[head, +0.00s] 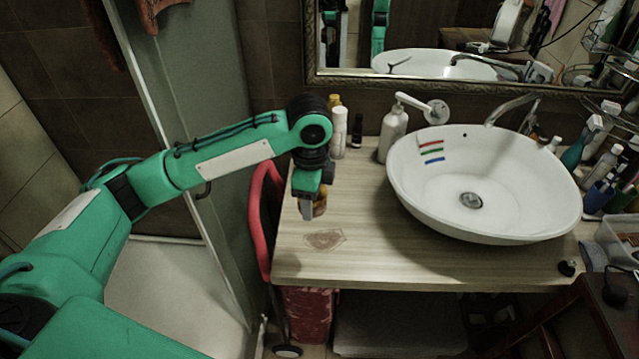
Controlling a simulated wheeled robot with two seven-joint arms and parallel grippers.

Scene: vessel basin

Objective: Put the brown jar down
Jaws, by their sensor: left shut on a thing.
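The brown jar (320,206) is small and amber-brown, and shows partly behind the fingers of my left gripper (308,207). My left gripper points down and is shut on the jar, over the left part of the wooden counter (375,255). The fingers hide much of the jar. I cannot tell whether its base touches the counter. My right gripper is not in view.
A white vessel basin (545,215) stands on the counter to the right. A white pump bottle (393,135) and a white bottle (339,133) stand at the back. A reddish mark (325,239) lies in front of the gripper. The counter's front middle is clear.

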